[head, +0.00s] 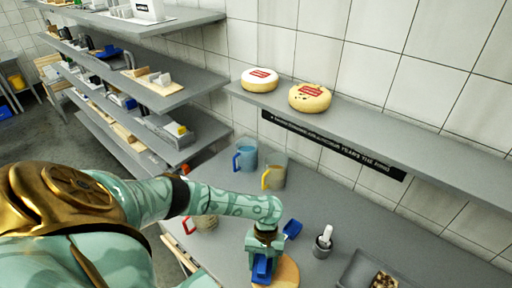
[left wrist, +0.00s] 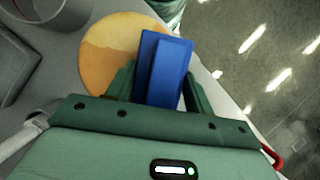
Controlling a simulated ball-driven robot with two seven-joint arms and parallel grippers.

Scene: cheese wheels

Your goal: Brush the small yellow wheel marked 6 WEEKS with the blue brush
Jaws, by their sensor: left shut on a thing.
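My left gripper (head: 263,266) is shut on the blue brush (head: 262,269), low over the table. In the left wrist view the blue brush (left wrist: 165,68) stands between the two green fingers (left wrist: 155,88). A yellow cheese wheel (head: 308,101) with a red label lies on the wall shelf. A paler wheel (head: 259,85), also red-labelled, lies to its left. I cannot read either label, so I cannot tell which is marked 6 WEEKS. The left gripper is well below and in front of both wheels. My right gripper is not in view.
A round wooden board (head: 289,270) lies under the left gripper; it also shows in the left wrist view (left wrist: 102,50). Nearby are a small blue item (head: 292,229), a grey pot (head: 322,248), a dark tray (head: 352,274), a blue mug (head: 247,153) and a yellow-handled mug (head: 276,172).

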